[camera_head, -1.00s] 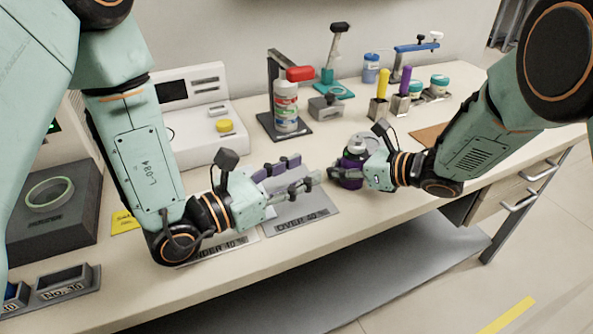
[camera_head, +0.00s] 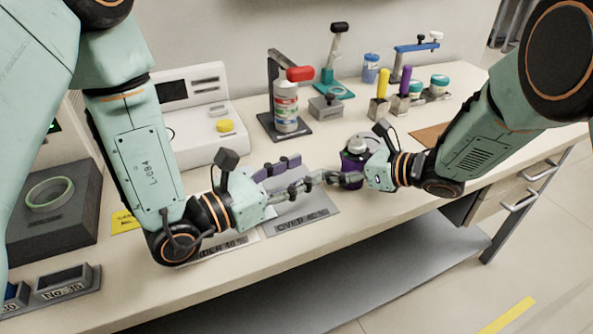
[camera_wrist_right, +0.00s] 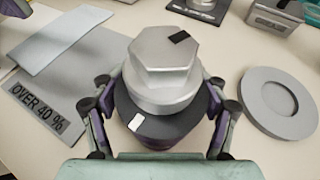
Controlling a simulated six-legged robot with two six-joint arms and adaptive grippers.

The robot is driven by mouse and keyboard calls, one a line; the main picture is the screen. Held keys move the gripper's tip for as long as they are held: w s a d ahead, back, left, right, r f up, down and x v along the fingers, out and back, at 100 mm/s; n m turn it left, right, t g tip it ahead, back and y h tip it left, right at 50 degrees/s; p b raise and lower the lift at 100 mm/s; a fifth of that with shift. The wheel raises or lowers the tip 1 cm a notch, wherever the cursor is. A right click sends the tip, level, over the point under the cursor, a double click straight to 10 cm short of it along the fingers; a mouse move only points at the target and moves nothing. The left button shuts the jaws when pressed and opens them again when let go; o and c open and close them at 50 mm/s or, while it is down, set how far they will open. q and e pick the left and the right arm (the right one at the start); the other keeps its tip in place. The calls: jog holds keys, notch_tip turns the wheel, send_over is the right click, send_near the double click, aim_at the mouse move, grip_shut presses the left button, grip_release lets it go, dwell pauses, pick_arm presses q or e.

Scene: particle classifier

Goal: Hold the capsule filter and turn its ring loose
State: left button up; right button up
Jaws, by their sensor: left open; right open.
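The capsule filter (camera_head: 355,147) stands on the bench at the centre right, with a silver hexagonal top and a dark, purplish body. In the right wrist view its silver top (camera_wrist_right: 165,65) and the dark ring with a white mark (camera_wrist_right: 160,123) below it fill the middle. My right gripper (camera_head: 350,175) is open, with one finger on each side of the filter; contact cannot be made out. My left gripper (camera_head: 304,172) is open and empty, left of the filter above the label plates, its fingers pointing toward it. The lower filter body is mostly hidden by the right gripper.
The "OVER 40 %" plate (camera_head: 302,222) lies below my left gripper. A grey round dish (camera_wrist_right: 280,102) sits right of the filter in the wrist view. A bottle on a stand (camera_head: 286,108) and a white device (camera_head: 196,125) stand behind. Holders with yellow and purple handles stand back right.

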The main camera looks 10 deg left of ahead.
jog(key=v, duration=1.2)
jog(key=shift+w+r, duration=0.1)
pick_arm(q)
notch_tip(320, 180, up, 34)
jog(key=p, duration=3.4)
jog(key=shift+r, duration=0.15)
pick_arm(e)
notch_tip(320, 180, up, 34)
